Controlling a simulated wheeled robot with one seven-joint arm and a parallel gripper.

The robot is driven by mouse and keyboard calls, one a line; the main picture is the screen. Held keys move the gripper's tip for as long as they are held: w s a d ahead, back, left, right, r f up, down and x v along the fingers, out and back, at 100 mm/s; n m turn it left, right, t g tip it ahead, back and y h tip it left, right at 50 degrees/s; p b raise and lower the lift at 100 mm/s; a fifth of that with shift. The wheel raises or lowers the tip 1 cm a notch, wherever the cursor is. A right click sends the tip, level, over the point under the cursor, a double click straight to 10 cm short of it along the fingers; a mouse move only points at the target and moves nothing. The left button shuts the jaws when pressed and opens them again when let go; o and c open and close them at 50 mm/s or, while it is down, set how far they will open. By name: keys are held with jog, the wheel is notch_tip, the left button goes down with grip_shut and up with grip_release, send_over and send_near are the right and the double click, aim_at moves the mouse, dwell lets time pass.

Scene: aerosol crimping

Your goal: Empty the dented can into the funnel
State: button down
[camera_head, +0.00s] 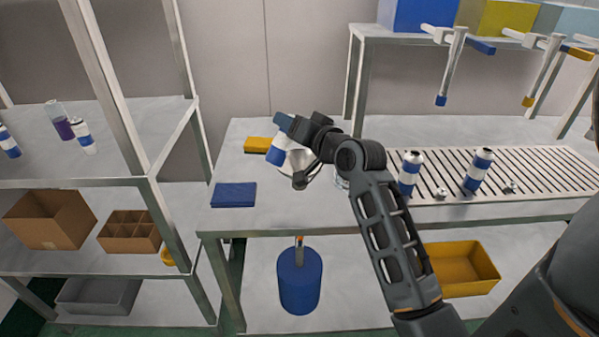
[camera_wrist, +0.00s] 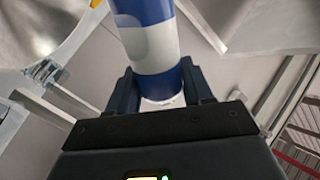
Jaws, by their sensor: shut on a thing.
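My gripper (camera_wrist: 160,95) is shut on a blue-and-white can (camera_wrist: 153,45), which fills the top middle of the wrist view. In the head view, the can (camera_head: 277,153) is tilted above the table, left of my wrist. Its opening and any dent cannot be made out. A grey, shiny curved surface, seemingly the funnel (camera_wrist: 35,30), shows at the upper left of the wrist view, beside the can. In the head view, a pale rounded shape there is mostly hidden by the can and my gripper. No liquid is seen flowing.
A blue drum (camera_head: 300,282) stands under the table (camera_head: 275,219). A blue mat (camera_head: 233,195) and a yellow block (camera_head: 258,145) lie on the table. Two cans (camera_head: 410,172) (camera_head: 478,170) stand on the slatted conveyor (camera_head: 535,172) at right. A shelf (camera_head: 60,262) with boxes stands at left.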

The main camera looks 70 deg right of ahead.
jog(key=shift+r+n+h+b, duration=0.1)
jog(key=shift+n+h+b, duration=0.2)
jog(key=shift+n+b, duration=0.45)
jog(key=shift+d+r+n, duration=0.2)
jog(key=shift+r+n, duration=0.25)
jog(key=shift+n, duration=0.4)
jog(key=shift+f+b, duration=0.1)
jog(key=shift+b, duration=0.2)
jog(key=shift+s+d+f+n+h+b, duration=0.15)
jog(key=shift+n+h+b, duration=0.15)
jog(key=shift+n+b, duration=0.55)
jog(key=shift+d+r+n+t+b, duration=0.1)
jog(key=shift+r+n+t+b, duration=0.1)
jog(key=shift+n+t+b, duration=0.4)
jog(key=shift+r+g, duration=0.15)
jog(key=shift+g, duration=0.15)
